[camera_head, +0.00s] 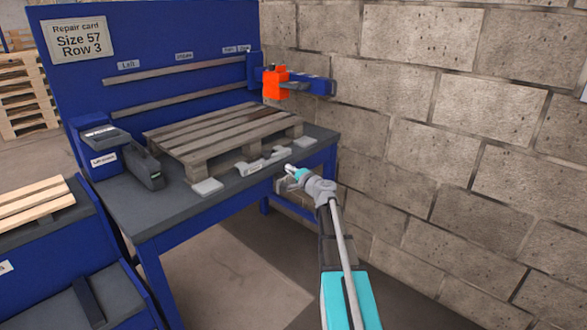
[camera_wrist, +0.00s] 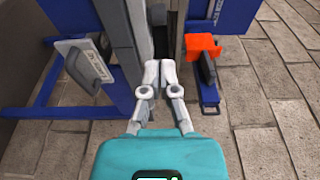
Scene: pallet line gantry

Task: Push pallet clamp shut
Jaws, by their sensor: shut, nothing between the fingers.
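An orange block with a dark grey and blue arm, which looks like the pallet clamp (camera_head: 274,84), sticks out at the bench's back right corner. Its orange part also shows in the wrist view (camera_wrist: 203,46), right of my fingers. A grey wooden pallet (camera_head: 225,132) lies flat on the bench, apart from the orange block. My gripper (camera_head: 290,170) is shut and empty at the bench's front right edge, and it touches no clamp. In the wrist view my fingertips (camera_wrist: 159,66) are together.
The blue bench (camera_head: 140,215) has a tall back panel (camera_head: 150,30) with rails and a repair card reading "Size 57 Row 3". A grey device (camera_head: 148,168) stands at its left end. A block wall (camera_head: 450,100) closes the right side.

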